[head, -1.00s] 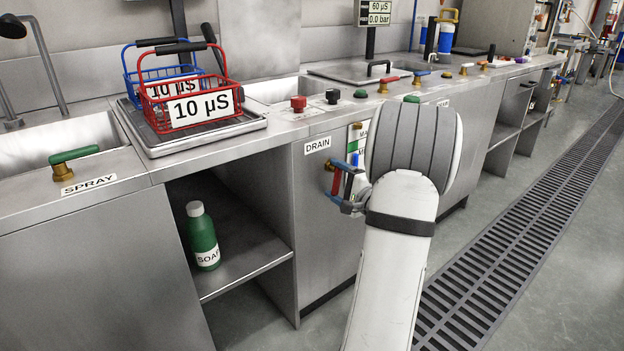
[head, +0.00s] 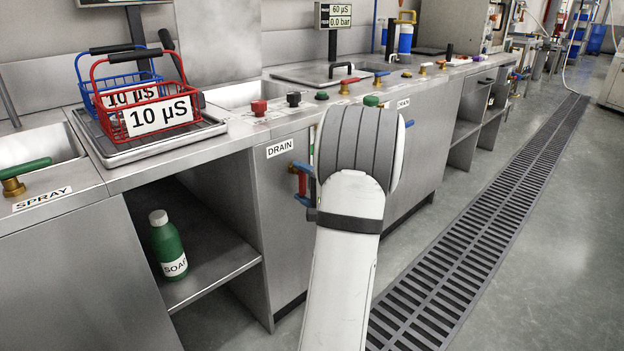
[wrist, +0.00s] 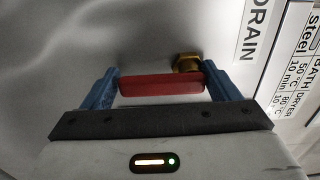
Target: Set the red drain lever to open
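The red drain lever (head: 302,182) is on the steel cabinet front below the DRAIN label (head: 280,148), partly hidden by my gripper in the head view. In the wrist view the red lever (wrist: 160,86) runs crosswise in the picture from a brass pivot (wrist: 187,63). By the label's lettering it hangs downward from the pivot. My gripper (wrist: 161,72) has its blue fingers apart, one near each end of the lever. The lever lies between them; I cannot tell whether either finger touches it. The gripper (head: 305,183) also shows in the head view, largely behind my arm.
A green SPRAY lever (head: 26,170) stands on the counter at left. A red basket (head: 124,122) and a blue basket (head: 98,78) sit on a tray (head: 82,126). A soap bottle (head: 166,240) stands on the open shelf below. Floor beside the grate (head: 470,265) is clear.

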